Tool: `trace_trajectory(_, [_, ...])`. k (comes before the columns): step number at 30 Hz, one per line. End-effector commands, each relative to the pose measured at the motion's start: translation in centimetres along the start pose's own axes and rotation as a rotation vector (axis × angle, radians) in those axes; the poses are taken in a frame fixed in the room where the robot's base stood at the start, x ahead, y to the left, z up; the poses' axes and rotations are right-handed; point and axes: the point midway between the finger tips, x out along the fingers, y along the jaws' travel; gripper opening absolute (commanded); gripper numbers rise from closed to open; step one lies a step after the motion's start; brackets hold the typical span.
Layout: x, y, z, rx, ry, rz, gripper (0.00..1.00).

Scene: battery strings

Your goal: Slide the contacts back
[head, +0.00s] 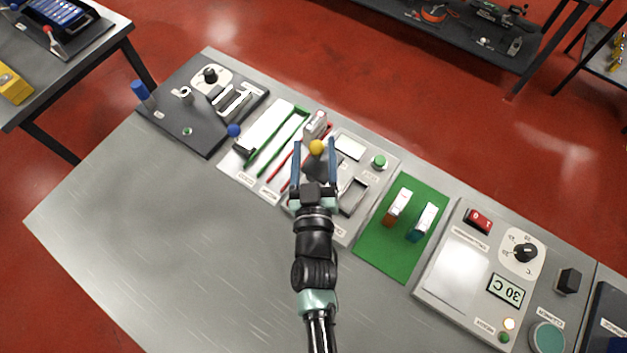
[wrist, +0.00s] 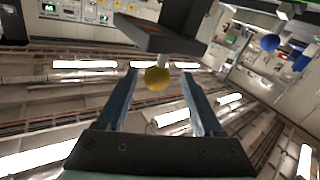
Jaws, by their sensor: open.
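A yellow ball knob (head: 316,147) stands on the grey panel at the middle of the bench. In the wrist view, the yellow knob (wrist: 157,78) is on a short stem from a dark grey block (wrist: 160,38). My gripper (head: 315,143) is open, with one blue finger on each side of the knob. In the wrist view, my gripper (wrist: 159,75) shows a gap between each finger and the knob. The contacts cannot be told apart for certain; my gripper hides part of the panel beneath it.
To the right are a green mat (head: 392,258) with two small blocks and a control panel (head: 455,275). The bench front left is clear.

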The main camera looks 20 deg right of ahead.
Motion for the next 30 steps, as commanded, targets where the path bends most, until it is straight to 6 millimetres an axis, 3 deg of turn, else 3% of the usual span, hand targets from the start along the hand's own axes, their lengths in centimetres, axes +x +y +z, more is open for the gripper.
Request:
trace_trajectory(6, [-4.4, -0.1, 0.3, 0.002, -0.003, -0.001, 0.69])
trace_trajectory(13, [-7.4, -0.1, 0.1, 0.001, 0.000, -0.002, 0.69])
trace_trajectory(19, [-8.4, -0.1, 0.0, 0.002, 0.001, -0.001, 0.69])
trace_trajectory(30, [-8.4, -0.1, -0.1, 0.002, 0.001, -0.001, 0.69])
